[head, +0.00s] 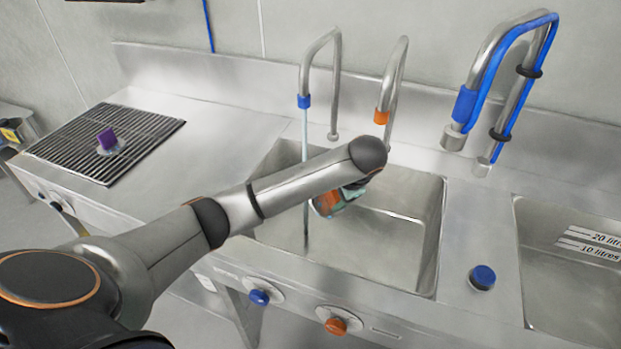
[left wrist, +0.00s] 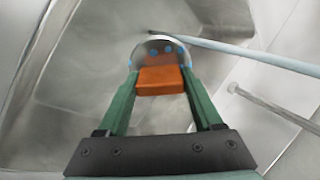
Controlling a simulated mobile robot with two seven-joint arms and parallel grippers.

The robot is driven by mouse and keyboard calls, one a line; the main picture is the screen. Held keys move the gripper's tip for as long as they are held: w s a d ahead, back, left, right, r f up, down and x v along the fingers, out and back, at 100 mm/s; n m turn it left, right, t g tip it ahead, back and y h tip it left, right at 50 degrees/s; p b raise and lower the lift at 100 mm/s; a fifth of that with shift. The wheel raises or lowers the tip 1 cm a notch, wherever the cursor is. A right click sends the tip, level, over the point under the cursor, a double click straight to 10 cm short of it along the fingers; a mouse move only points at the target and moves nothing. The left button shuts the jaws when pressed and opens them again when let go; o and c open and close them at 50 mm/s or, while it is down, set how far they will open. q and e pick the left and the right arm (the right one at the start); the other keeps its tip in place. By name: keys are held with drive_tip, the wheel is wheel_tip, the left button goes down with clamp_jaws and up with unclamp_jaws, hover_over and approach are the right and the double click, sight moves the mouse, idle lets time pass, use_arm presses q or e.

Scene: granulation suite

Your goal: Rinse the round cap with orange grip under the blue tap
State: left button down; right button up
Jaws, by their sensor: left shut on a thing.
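The blue tap (head: 304,101) is a steel gooseneck with a blue collar over the left basin. A thin stream of water (head: 305,150) runs from it down into the basin. My left gripper (head: 326,204) is in that basin, just right of the stream. In the left wrist view its green fingers are shut on the orange grip (left wrist: 161,81) of the round cap (left wrist: 150,50). The cap's disc faces away, with blue and orange spots on it. The stream passes close by the disc's far rim; I cannot tell whether it touches. My right gripper is out of view.
An orange-collared tap (head: 382,115) and a larger tap with a blue hose (head: 466,105) stand to the right. Blue (head: 259,297) and orange (head: 336,326) knobs are on the front. A purple-gripped piece (head: 108,139) sits on the slatted rack (head: 150,130) at left.

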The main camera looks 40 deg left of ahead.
use_arm(q)
drive_tip(key=shift+r, duration=0.1)
idle(0.4)
drive_tip(key=shift+s+d+r, duration=0.35)
drive_tip(key=shift+d+r, duration=0.25)
drive_tip(key=shift+d, duration=0.05)
drive_tip(key=shift+s+d+r, duration=0.35)
drive_tip(key=shift+d+r, duration=0.2)
drive_tip(key=shift+d, duration=0.05)
drive_tip(key=shift+v, duration=0.9)
drive_tip(key=shift+s+d, duration=0.35)
drive_tip(key=shift+d, duration=0.15)
drive_tip(key=shift+d, duration=0.1)
